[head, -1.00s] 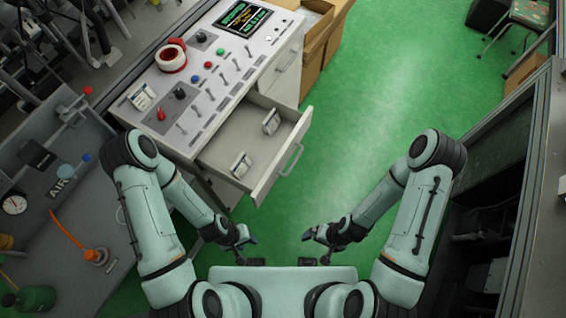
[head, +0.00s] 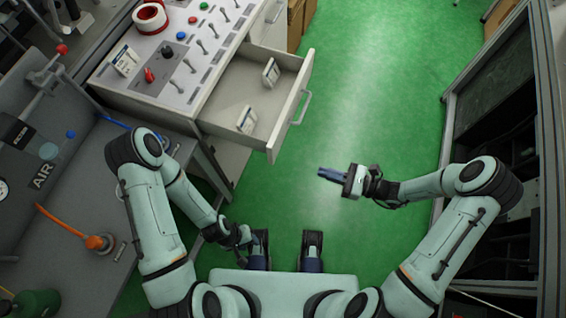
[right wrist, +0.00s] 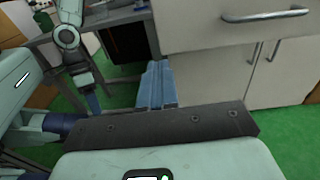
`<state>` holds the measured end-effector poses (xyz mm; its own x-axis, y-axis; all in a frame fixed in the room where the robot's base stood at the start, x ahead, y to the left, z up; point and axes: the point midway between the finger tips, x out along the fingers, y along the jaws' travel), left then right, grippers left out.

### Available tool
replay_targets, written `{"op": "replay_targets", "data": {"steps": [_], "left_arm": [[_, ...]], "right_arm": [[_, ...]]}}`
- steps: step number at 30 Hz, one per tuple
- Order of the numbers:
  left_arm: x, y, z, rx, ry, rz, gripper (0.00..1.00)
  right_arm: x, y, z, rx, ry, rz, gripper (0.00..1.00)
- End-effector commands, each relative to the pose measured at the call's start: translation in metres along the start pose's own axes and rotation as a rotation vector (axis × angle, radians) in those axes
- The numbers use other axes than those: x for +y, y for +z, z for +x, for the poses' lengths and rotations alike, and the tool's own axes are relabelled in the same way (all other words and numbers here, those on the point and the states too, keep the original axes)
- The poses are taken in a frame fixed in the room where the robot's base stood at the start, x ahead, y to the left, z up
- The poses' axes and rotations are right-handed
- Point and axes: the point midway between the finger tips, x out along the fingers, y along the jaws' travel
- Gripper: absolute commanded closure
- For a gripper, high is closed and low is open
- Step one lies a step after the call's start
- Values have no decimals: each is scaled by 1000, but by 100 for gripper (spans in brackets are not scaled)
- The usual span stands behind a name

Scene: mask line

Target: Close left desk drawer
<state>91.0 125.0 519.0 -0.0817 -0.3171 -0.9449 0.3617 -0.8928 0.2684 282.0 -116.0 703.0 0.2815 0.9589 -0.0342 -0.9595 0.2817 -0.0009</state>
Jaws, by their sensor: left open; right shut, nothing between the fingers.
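The open desk drawer (head: 288,118) juts out from the grey control desk, with a metal handle (head: 302,107) on its front. Two small white packets lie inside it. In the right wrist view, the drawer front (right wrist: 190,28) and its handle (right wrist: 265,16) are at upper right. My right gripper (head: 322,172) is shut and empty, below and to the right of the drawer front, apart from it, its fingers pointing left. Its blue fingers also show in the right wrist view (right wrist: 157,84). My left gripper (head: 250,245) is low near my base, away from the drawer; its fingertips are hard to make out.
The control desk (head: 165,75) carries switches, buttons and a red-and-white tape roll (head: 150,18). A grey bench (head: 70,215) with an orange hose stands at left. A dark-framed cabinet (head: 500,120) is at right. Green floor lies clear between the desk and cabinet.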

Motion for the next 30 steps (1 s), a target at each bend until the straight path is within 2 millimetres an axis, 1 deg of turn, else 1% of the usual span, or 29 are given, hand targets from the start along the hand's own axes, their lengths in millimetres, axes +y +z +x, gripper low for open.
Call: {"op": "replay_targets", "data": {"steps": [2, 5, 8, 15, 21, 25, 30], "left_arm": [[0, 0, 2, 1, 1, 1, 57], [0, 0, 1, 1, 1, 1, 57], [0, 0, 1, 1, 1, 1, 57], [0, 0, 1, 0, 1, 1, 57], [0, 0, 2, 0, 1, 1, 57], [0, 0, 2, 0, 1, 1, 57], [0, 0, 2, 1, 1, 1, 57]], "right_arm": [[-8, 4, -1, -28, -27, -2, 100], [-10, 7, 6, -38, -32, -3, 100], [-9, 8, 21, -39, -28, -3, 100], [-10, 10, 72, -37, -25, -1, 100], [-11, 10, 111, -36, -26, -1, 100], [-12, 11, 127, -34, -27, -2, 100], [-12, 11, 137, -34, -29, -1, 100]]}}
